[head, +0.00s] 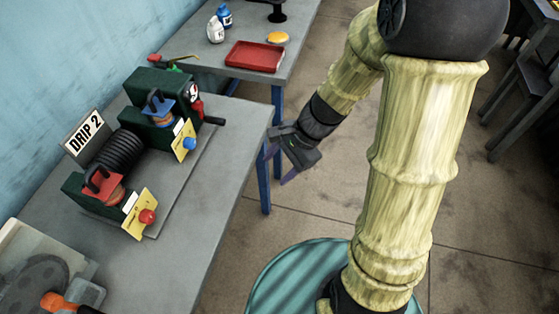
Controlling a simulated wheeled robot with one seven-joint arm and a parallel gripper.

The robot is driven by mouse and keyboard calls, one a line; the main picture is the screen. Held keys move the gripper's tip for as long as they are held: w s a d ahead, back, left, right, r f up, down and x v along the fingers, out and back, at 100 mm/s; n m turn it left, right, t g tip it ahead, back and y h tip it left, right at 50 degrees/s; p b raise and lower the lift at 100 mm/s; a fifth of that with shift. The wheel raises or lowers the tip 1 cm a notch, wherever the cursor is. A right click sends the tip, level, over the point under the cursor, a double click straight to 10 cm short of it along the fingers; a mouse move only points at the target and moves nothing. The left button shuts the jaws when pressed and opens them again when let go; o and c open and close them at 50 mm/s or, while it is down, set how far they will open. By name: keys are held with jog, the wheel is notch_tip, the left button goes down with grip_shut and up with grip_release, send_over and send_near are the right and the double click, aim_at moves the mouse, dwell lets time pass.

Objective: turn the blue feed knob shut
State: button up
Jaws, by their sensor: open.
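A round blue knob (189,143) sits by a yellow tag (184,138) on the front of the rear dark green block (151,84). A blue handle-like part (158,108) is on top of the same block. Which way the knob is turned is too small to tell. My gripper (275,170) is open and empty. It hangs beyond the right edge of the bench, right of the blue knob and apart from it.
The grey bench (192,236) bears a "DRIP 2" sign (83,137), a black coil (112,157) and a red knob (148,216). A black-handled part (211,120) juts right from the rear block. A red tray (254,56) lies on the rear table.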

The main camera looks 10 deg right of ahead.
aim_at(194, 144)
dwell(0.4)
jog(key=w+a+f+m+t+y+b, duration=0.1)
jog(key=w+a+f+m+y+b, duration=0.3)
jog(key=w+a+f+m+b, duration=0.25)
jog(key=w+a+r+m+t+y+b, duration=0.1)
jog(key=w+r+m+t+y+b, duration=0.2)
jog(key=w+m+b, duration=0.2)
jog(key=shift+w+r+m, duration=0.3)
jog(key=shift+w+m, duration=0.15)
jog(key=shift+m, duration=0.1)
jog(key=b+x, duration=0.3)
jog(key=x, duration=0.5)
jog(key=b+x, duration=0.3)
jog(key=x, duration=0.6)
jog(key=shift+w+a+r, duration=0.15)
jog(key=shift+w+a, duration=0.1)
